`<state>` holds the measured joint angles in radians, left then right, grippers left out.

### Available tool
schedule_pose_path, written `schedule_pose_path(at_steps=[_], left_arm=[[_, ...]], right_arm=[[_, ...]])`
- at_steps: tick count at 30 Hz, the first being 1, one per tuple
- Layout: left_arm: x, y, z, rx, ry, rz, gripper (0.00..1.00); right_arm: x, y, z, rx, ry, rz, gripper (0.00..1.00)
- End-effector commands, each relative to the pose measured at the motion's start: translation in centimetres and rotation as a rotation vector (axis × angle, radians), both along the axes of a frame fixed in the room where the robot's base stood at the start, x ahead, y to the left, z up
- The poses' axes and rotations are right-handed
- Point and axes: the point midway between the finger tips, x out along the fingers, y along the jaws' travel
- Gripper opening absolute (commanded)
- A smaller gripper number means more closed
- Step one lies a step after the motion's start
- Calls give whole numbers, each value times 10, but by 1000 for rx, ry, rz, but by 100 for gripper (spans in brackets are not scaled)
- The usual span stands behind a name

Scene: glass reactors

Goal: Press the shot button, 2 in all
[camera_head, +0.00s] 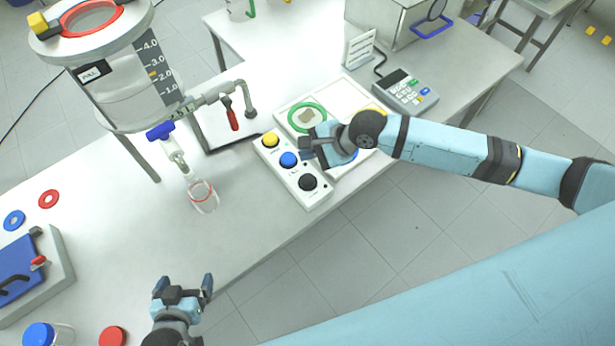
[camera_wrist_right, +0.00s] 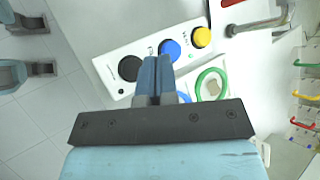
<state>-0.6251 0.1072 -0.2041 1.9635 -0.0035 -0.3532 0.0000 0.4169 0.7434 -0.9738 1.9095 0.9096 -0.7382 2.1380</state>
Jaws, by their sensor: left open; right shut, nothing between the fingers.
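A white button box (camera_head: 290,178) stands on the table with a yellow button (camera_head: 270,139), a blue button (camera_head: 289,159) and a black button (camera_head: 308,182) in a row. The labels are too small to read, so I cannot tell which is the shot button. My right gripper (camera_head: 306,150) is shut and empty over the box's right side, close to the blue button. In the right wrist view its fingertips (camera_wrist_right: 157,60) overlap the box between the black button (camera_wrist_right: 130,68) and the blue button (camera_wrist_right: 169,50); contact cannot be told. My left gripper (camera_head: 183,284) is open and empty, in front of the table edge.
A white tray (camera_head: 337,92) with a green ring (camera_head: 307,117) lies right behind the box. A keypad device (camera_head: 405,92) stands further right.

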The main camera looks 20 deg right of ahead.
Motion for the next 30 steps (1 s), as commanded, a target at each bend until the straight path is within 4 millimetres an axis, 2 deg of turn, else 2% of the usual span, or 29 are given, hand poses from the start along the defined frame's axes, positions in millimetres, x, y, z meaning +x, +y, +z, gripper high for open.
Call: schedule_pose_path(at_steps=[10,12,14,22,30], left_arm=[[1,0,1,0,-2,1,97],[2,0,-18,4,-8,-4,97],[2,-1,-24,10,-13,-14,97],[3,2,-21,26,-20,-36,97],[3,0,-21,20,-19,-34,97]], right_arm=[[0,0,-41,-2,1,-1,0],[0,0,-59,-2,-2,2,0],[0,0,-66,-1,-3,1,0],[0,0,-83,0,0,0,0],[0,0,-86,0,-1,1,0]])
